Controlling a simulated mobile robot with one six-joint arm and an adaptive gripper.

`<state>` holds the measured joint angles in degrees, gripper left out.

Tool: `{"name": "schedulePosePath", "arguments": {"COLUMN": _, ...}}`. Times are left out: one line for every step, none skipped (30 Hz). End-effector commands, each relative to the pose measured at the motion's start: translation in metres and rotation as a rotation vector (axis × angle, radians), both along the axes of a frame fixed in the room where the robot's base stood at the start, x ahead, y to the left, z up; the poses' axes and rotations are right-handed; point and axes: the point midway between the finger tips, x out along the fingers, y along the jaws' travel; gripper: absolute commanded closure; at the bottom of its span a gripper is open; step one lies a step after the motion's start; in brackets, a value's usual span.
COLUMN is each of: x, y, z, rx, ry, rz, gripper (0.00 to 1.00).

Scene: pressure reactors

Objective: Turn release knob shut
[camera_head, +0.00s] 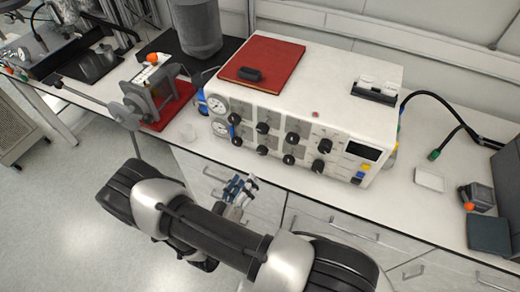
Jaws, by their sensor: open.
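A white control box (330,75) stands on the bench with its front panel facing my arm. Several black knobs sit on the panel in two rows, among them a larger one (324,146) at the right end of the upper row. I cannot read the labels, so I cannot tell which is the release knob. My gripper (242,184), with bluish fingers, is open and empty. In the picture it shows below the panel's lower left part, in front of the drawers, apart from the knobs.
Two round gauges (216,104) are at the panel's left end, a dark display (362,150) at its right. A metal device (150,98) on a red base stands left. Drawer handles (355,232) project below the bench.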

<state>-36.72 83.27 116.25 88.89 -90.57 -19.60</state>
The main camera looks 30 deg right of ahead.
Motion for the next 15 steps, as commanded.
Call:
{"name": "schedulePosePath", "arguments": {"x": 0.005, "y": -0.01, "z": -0.001, "rx": 0.001, "ry": 0.0, "rz": -0.008, "gripper": 0.44}}
{"name": "schedulePosePath", "arguments": {"x": 0.009, "y": -0.015, "z": -0.001, "rx": 0.002, "ry": 0.0, "rz": -0.009, "gripper": 0.44}}
{"name": "schedulePosePath", "arguments": {"x": 0.015, "y": -0.022, "z": 0.0, "rx": 0.001, "ry": 0.0, "rz": -0.008, "gripper": 0.44}}
{"name": "schedulePosePath", "arguments": {"x": 0.018, "y": -0.027, "z": 0.0, "rx": 0.001, "ry": 0.0, "rz": -0.008, "gripper": 0.44}}
{"name": "schedulePosePath", "arguments": {"x": 0.022, "y": -0.032, "z": -0.001, "rx": 0.002, "ry": 0.001, "rz": -0.008, "gripper": 0.44}}
{"name": "schedulePosePath", "arguments": {"x": 0.028, "y": -0.039, "z": -0.001, "rx": 0.003, "ry": 0.0, "rz": -0.008, "gripper": 0.44}}
{"name": "schedulePosePath", "arguments": {"x": 0.032, "y": -0.044, "z": -0.001, "rx": 0.003, "ry": -0.001, "rz": -0.009, "gripper": 0.44}}
{"name": "schedulePosePath", "arguments": {"x": 0.036, "y": -0.049, "z": 0.0, "rx": 0.003, "ry": -0.002, "rz": -0.008, "gripper": 0.44}}
{"name": "schedulePosePath", "arguments": {"x": 0.041, "y": -0.056, "z": -0.001, "rx": 0.004, "ry": -0.002, "rz": -0.008, "gripper": 0.44}}
{"name": "schedulePosePath", "arguments": {"x": 0.046, "y": -0.061, "z": -0.001, "rx": 0.004, "ry": -0.001, "rz": -0.008, "gripper": 0.44}}
{"name": "schedulePosePath", "arguments": {"x": 0.049, "y": -0.066, "z": -0.001, "rx": 0.004, "ry": -0.001, "rz": -0.008, "gripper": 0.44}}
{"name": "schedulePosePath", "arguments": {"x": 0.054, "y": -0.073, "z": 0.0, "rx": 0.004, "ry": -0.002, "rz": -0.008, "gripper": 0.44}}
{"name": "schedulePosePath", "arguments": {"x": 0.058, "y": -0.078, "z": 0.0, "rx": 0.004, "ry": -0.002, "rz": -0.006, "gripper": 0.44}}
{"name": "schedulePosePath", "arguments": {"x": 0.062, "y": -0.082, "z": 0.0, "rx": 0.004, "ry": -0.002, "rz": -0.007, "gripper": 0.44}}
{"name": "schedulePosePath", "arguments": {"x": 0.067, "y": -0.088, "z": 0.0, "rx": 0.004, "ry": -0.002, "rz": -0.006, "gripper": 0.44}}
